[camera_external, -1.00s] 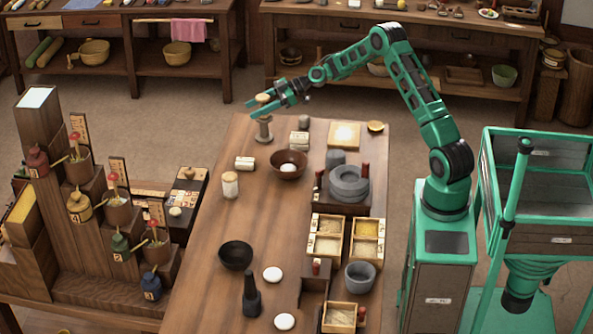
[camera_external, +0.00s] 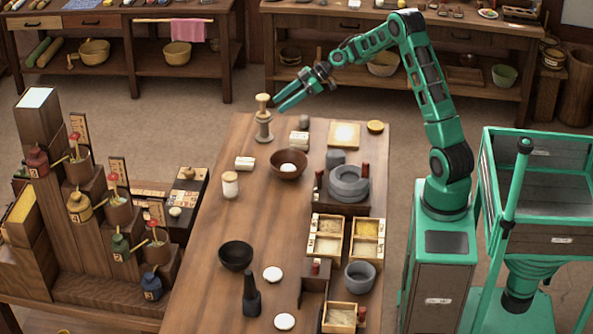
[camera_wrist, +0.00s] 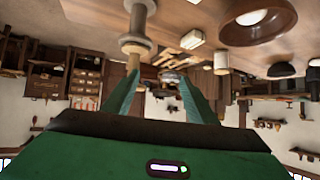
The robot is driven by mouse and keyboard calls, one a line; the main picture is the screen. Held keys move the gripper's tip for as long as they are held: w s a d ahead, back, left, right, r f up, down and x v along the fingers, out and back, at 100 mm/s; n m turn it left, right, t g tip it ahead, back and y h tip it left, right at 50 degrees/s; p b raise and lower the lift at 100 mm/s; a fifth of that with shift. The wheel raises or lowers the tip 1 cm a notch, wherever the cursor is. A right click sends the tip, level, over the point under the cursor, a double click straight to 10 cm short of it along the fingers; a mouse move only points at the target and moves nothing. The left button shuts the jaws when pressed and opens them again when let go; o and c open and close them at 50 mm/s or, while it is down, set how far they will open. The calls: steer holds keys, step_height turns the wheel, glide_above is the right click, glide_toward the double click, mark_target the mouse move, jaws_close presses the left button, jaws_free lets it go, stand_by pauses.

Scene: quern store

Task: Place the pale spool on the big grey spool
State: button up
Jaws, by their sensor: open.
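The pale spool (camera_external: 263,104) stands upright on top of the big grey spool (camera_external: 264,129), at the far left corner of the long table. In the wrist view, which looks upside down, the grey spool (camera_wrist: 136,43) is at top left. A pale stem, seemingly the pale spool (camera_wrist: 133,63), shows below it, partly hidden by a finger. My gripper (camera_external: 279,102) is open and empty, just to the right of the pale spool. In the external view its fingertips lie close to the spool; I cannot tell the exact gap.
A grey quern (camera_external: 349,184) is on the right side. The table's far edge is close behind the spools.

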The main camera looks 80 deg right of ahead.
steer(key=s+a+r+m+g+h, duration=0.35)
steer(key=s+a+g, duration=0.25)
steer(key=s+a, duration=0.9)
steer(key=s+a+m+g, duration=0.2)
steer(key=s+a+m, duration=0.1)
steer(key=s, duration=1.1)
steer(key=s+a+m+g, duration=0.2)
steer(key=s+a+m, duration=0.1)
steer(key=s, duration=1.1)
steer(key=shift+a+r+m+h, duration=0.3)
steer(key=shift+r+m+h, duration=0.1)
steer(key=shift+m+h, duration=0.05)
steer(key=shift+w, duration=0.1)
